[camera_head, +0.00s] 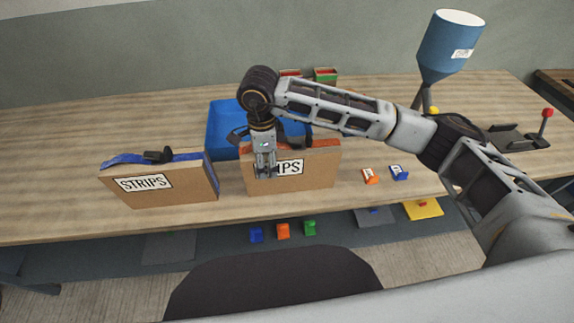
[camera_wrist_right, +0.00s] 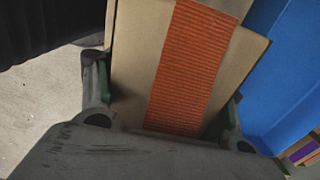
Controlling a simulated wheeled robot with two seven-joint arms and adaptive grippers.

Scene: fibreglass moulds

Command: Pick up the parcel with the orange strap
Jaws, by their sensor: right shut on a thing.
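The parcel with the orange strap (camera_head: 318,172) is a brown upright box labelled "STRIPS", part of the label hidden by my gripper. Its orange strap shows along the top in the head view and fills the middle of the right wrist view (camera_wrist_right: 190,70). My right gripper (camera_head: 265,172) is shut on this parcel, with a finger on either side of it in the right wrist view. I cannot tell whether the parcel touches the table. A similar parcel with a blue strap (camera_head: 190,185) stands upright to its left. My left gripper is not in view.
A blue bin (camera_head: 218,130) stands close behind the parcels. Small orange (camera_head: 370,176) and blue (camera_head: 399,173) labelled pieces lie to the right on the wooden table (camera_head: 60,190). A blue hopper (camera_head: 447,50) stands at the back right. Bare tabletop lies at the left.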

